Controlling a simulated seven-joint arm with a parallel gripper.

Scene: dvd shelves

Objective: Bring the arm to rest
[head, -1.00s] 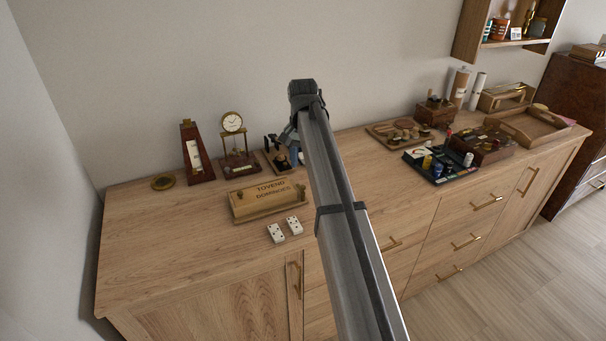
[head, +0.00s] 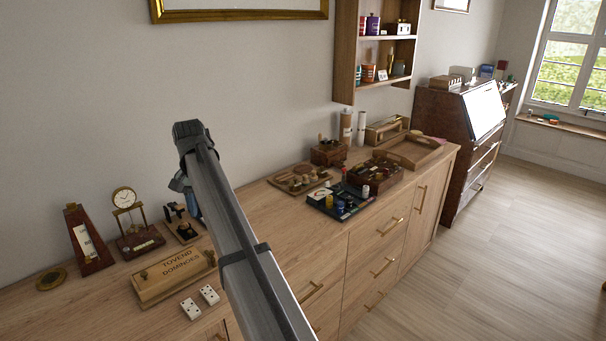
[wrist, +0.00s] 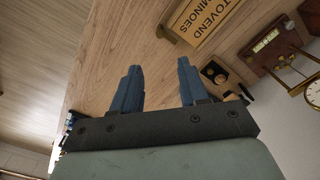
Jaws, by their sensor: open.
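My arm stretches up from the bottom of the head view, over the front of the wooden sideboard (head: 262,212). My gripper (wrist: 158,82) shows in the wrist view with its two blue fingers apart and nothing between them. Bare wood of the sideboard top (wrist: 125,35) lies beyond the fingers. In the head view the gripper is mostly hidden behind the arm; only a bit of blue shows at its left edge.
A clock (head: 128,212) and a metronome (head: 88,240) stand behind. A games tray (head: 341,201), a wooden tray (head: 412,152) and a wall shelf (head: 345,60) are to the right. Open floor lies at right.

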